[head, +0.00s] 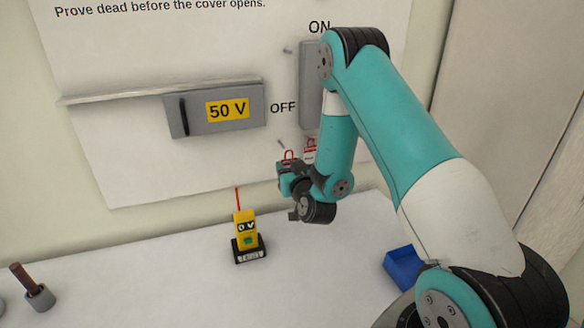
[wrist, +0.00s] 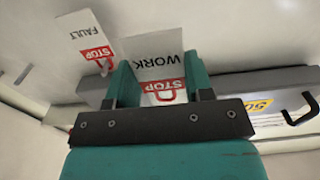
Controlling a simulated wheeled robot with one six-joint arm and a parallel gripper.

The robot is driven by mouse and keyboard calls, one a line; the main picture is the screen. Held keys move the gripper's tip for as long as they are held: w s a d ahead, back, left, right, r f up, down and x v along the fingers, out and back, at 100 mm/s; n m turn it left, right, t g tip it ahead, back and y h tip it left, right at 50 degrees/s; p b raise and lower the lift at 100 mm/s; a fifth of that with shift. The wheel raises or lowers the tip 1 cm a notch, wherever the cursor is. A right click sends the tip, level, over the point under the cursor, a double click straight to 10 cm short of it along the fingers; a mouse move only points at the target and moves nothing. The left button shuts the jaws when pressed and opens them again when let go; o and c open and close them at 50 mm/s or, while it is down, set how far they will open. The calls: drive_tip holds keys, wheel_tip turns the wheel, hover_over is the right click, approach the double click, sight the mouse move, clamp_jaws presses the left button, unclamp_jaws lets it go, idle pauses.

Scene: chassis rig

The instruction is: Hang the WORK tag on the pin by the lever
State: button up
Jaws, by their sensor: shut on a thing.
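My gripper (head: 284,178) is in front of the wall panel, below the OFF label. It is shut on the white and red WORK tag (wrist: 152,67), whose lettering appears upside down between the fingers in the wrist view. A red loop (head: 290,155) shows just above the gripper in the head view; most of the tag is hidden there. A small pin (head: 281,143) sticks out of the panel just above and left of the loop, apart from it. The grey lever housing (head: 310,90) is up between ON and OFF, partly behind my arm.
A FAULT tag (wrist: 88,40) is beside the WORK tag in the wrist view. A grey cover with a 50 V label (head: 228,108) is left of the lever. A yellow tester (head: 246,232) stands on the white bench, with a blue bin (head: 404,268) to the right.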

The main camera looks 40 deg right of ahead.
drive_tip(key=shift+p+x, duration=2.35)
drive_tip(key=shift+p, duration=0.65)
drive_tip(key=shift+p+x, duration=0.85)
drive_tip(key=shift+p, duration=1.1)
drive_tip(key=shift+s+f+b, duration=0.1)
drive_tip(key=shift+b, duration=0.55)
drive_tip(key=shift+s+b, duration=0.15)
drive_tip(key=shift+b, duration=0.25)
drive_tip(key=shift+b+v, duration=0.85)
drive_tip(key=shift+b, duration=1.15)
drive_tip(key=b, duration=0.6)
approach(279, 150)
drive_tip(key=shift+b+v, duration=0.7)
drive_tip(key=shift+v, duration=0.7)
